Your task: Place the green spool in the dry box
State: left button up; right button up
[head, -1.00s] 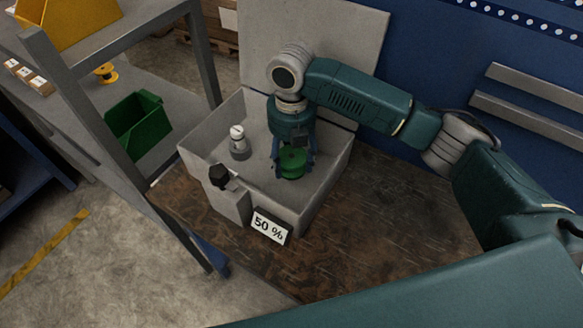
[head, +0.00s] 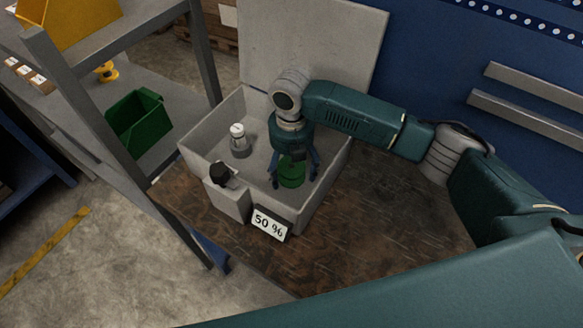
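The green spool (head: 291,173) is inside the dry box (head: 192,163), a grey open-topped box with its lid raised at the back. The spool appears to rest on the box floor near the right wall. My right gripper (head: 294,179) points down over the spool. Its fingers are spread, one on each side of the spool, and look apart from it. The gripper body hides part of the spool's top. My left gripper is not in view.
A small white-topped canister (head: 239,142) stands in the box to the left. A black knob (head: 220,173) and a "50 %" sign (head: 269,224) are at the box's front. The wooden bench (head: 390,215) is clear at right. A green bin (head: 137,122) sits on the shelf.

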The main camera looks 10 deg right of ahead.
aim_at(291, 166)
jog(key=shift+r, duration=0.1)
notch_tip(291, 166, up, 12)
jog(key=b, duration=0.2)
jog(key=shift+b, duration=0.3)
dwell(0.5)
